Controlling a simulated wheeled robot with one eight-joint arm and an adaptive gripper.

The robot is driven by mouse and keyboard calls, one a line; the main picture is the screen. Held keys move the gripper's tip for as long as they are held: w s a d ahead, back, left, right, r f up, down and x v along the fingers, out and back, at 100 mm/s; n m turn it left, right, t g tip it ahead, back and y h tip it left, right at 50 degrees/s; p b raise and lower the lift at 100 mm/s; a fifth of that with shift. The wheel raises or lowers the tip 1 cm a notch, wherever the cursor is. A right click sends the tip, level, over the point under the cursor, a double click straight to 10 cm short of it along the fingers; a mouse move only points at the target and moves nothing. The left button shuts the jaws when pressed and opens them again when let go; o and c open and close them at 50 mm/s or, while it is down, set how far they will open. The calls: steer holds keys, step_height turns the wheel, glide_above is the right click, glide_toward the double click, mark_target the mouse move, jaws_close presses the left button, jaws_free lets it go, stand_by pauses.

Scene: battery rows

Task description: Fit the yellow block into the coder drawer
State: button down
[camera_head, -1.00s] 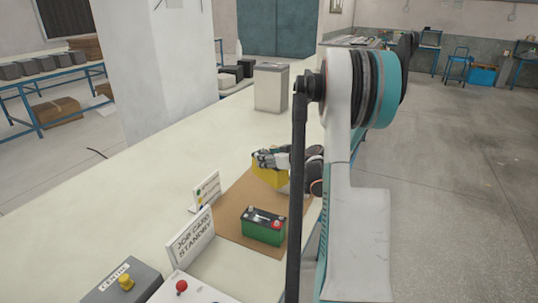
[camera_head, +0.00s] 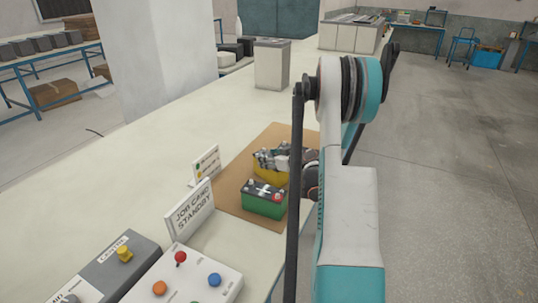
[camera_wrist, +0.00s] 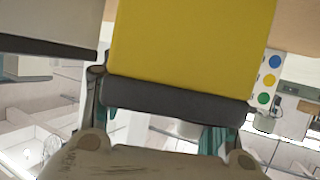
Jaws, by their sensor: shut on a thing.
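The yellow block (camera_head: 268,168) is in my gripper (camera_head: 275,156), over the brown mat on the bench. My gripper covers part of its top, and my arm hides the right side. In the wrist view the yellow block (camera_wrist: 190,45) fills the upper middle, against a dark grey finger pad. I cannot tell whether its underside touches the mat. A green battery-like block (camera_head: 264,201) with a red terminal stands just in front of it on the mat. I cannot make out which thing is the coder drawer.
The mat (camera_head: 232,193) lies by a "JOB CARD STANDBY" sign (camera_head: 190,212) and a small card with coloured dots (camera_head: 206,165). A button panel (camera_head: 190,277) and grey control box (camera_head: 95,272) stand in front. A grey box (camera_head: 272,65) stands farther back; bench between is clear.

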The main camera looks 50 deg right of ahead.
steer(key=shift+f, duration=0.2)
steer(key=shift+f, duration=0.15)
steer(key=c, duration=0.6)
jaws_free()
